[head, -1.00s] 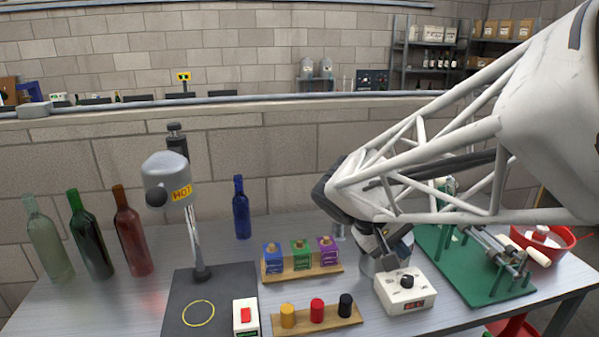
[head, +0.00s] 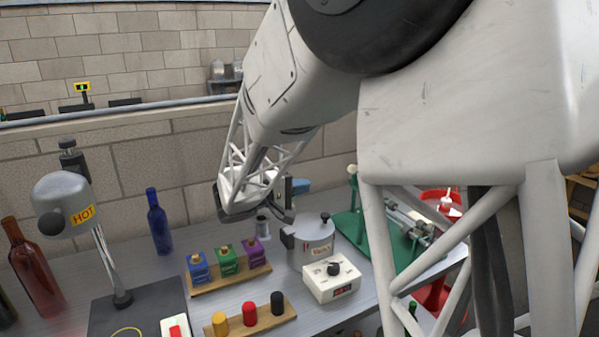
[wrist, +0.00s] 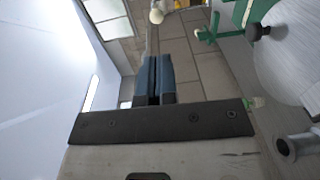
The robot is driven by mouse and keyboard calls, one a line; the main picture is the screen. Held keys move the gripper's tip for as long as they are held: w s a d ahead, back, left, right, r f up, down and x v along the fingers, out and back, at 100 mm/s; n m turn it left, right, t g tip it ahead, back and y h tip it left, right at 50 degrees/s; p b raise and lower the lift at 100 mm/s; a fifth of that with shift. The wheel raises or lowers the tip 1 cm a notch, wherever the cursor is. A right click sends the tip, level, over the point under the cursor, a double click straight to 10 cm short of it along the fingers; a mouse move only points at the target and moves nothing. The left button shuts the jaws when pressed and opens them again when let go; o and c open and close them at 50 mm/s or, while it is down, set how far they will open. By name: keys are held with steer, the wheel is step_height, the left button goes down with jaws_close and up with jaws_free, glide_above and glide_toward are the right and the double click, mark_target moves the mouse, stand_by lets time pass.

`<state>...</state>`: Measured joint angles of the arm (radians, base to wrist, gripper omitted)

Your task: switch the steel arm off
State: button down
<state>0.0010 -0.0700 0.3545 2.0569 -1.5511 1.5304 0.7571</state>
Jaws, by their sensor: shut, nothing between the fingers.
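The steel arm is a shiny post with a grey domed head (head: 62,205) marked HOT, standing on a dark plate (head: 140,303) at the left in the head view. A white switch box with a red rocker (head: 176,329) sits at the front of that plate, cut by the lower picture edge; I cannot tell the rocker's position. My gripper (head: 300,186) is raised above the back of the table near the steel pot, well right of the steel arm. Its blue fingers (wrist: 155,80) are shut and empty in the wrist view.
A lidded steel pot (head: 312,244) and a white box with a black knob (head: 332,278) stand right of centre. Racks of coloured blocks (head: 232,279) and pegs (head: 250,328), and a blue bottle (head: 158,222), stand between them and the steel arm. A green bottling stand (head: 375,240) is at right.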

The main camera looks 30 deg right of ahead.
steer(key=shift+w+h, duration=0.3)
steer(key=shift+w, duration=0.5)
steer(key=shift+d, duration=0.15)
steer(key=d, duration=1.3)
steer(key=shift+w+d, duration=0.25)
steer(key=shift+d, duration=0.1)
steer(key=shift+d+r, duration=0.1)
steer(key=shift+r, duration=0.05)
